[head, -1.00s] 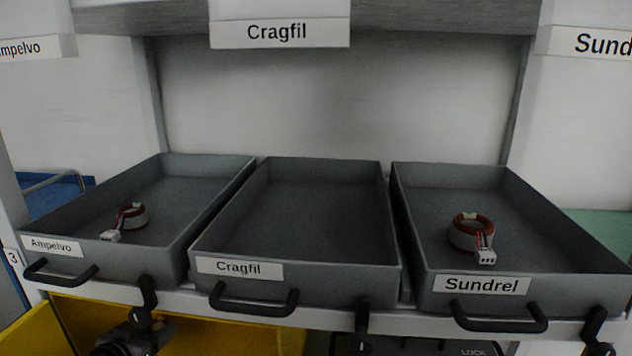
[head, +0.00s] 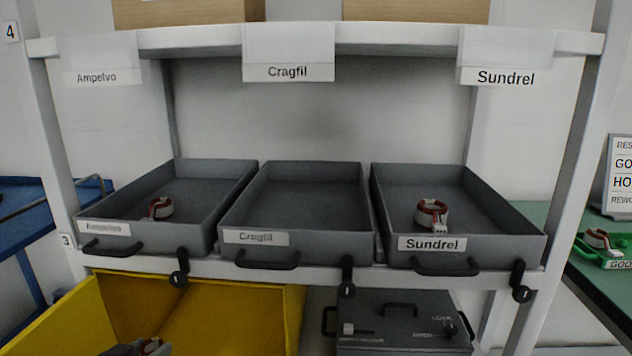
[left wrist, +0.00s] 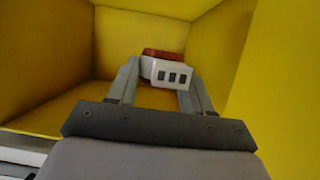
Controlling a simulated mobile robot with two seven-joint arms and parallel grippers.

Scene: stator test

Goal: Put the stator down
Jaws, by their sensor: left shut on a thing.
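My left gripper (left wrist: 160,90) is shut on a stator (left wrist: 165,68), a red-brown ring with a white connector facing the wrist camera. Yellow walls of a bin (left wrist: 55,60) surround the held stator in the left wrist view; whether it touches the bin floor I cannot tell. My right gripper is not in view.
On the shelf, the Ampelvo tray (head: 130,238) and the Sundrel tray (head: 480,250) each hold one stator. The Cragfil tray (head: 305,195) between them is empty. A grey box (head: 400,325) stands right of the bin. A green table (head: 600,285) is at the right.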

